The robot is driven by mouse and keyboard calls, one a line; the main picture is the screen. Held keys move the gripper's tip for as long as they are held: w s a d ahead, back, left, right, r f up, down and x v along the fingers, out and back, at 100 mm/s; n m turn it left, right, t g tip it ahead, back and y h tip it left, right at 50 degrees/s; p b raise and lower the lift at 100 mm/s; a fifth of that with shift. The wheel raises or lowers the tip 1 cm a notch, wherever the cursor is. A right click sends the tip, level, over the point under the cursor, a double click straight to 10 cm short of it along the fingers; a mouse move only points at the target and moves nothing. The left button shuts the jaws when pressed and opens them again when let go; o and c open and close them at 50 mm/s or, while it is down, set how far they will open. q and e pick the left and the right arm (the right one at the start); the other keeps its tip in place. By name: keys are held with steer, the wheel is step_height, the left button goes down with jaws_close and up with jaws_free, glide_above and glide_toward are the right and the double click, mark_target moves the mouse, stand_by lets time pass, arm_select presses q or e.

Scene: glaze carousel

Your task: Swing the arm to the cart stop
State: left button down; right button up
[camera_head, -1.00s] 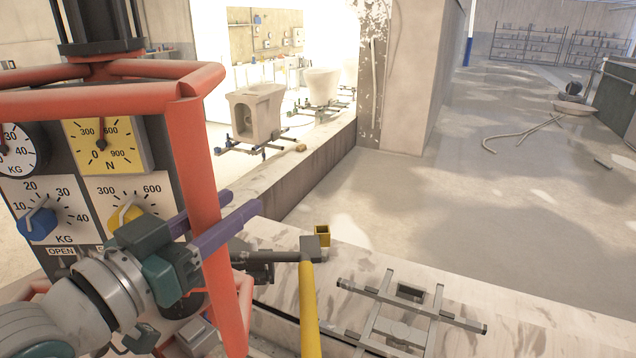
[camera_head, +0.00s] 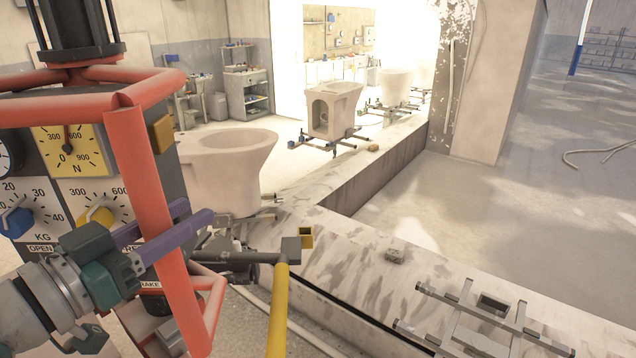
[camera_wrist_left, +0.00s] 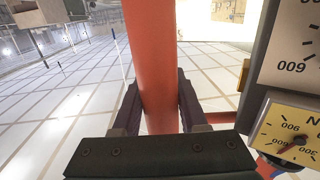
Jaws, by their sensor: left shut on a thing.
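My left gripper (camera_head: 200,212) has its purple fingers closed around the red upright bar (camera_head: 148,185) of the tubular frame on the arm's control head. The left wrist view also shows the red bar (camera_wrist_left: 152,60) between the two fingers. Behind the frame is the panel with dials, including a yellow N gauge (camera_head: 68,152) and a blue knob (camera_head: 16,222). A dark arm with a grey block (camera_head: 291,248) and a small yellow bracket (camera_head: 306,236) extends right of the frame. I cannot tell which part is the cart stop. My right gripper is out of view.
A yellow pole (camera_head: 277,315) stands in front. A metal cart frame (camera_head: 480,325) lies on the marbled ledge (camera_head: 360,270) at lower right. A large pale toilet (camera_head: 225,165) stands close behind the red frame; others (camera_head: 335,105) line the ledge. The floor at right is open.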

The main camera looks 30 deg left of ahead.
arm_select(q)
steer(key=shift+w+r, duration=0.15)
steer(key=shift+r, duration=0.35)
steer(key=c, duration=0.7)
jaws_free()
steer(key=shift+r, duration=0.1)
steer(key=shift+o, duration=1.3)
steer(key=shift+f, duration=0.25)
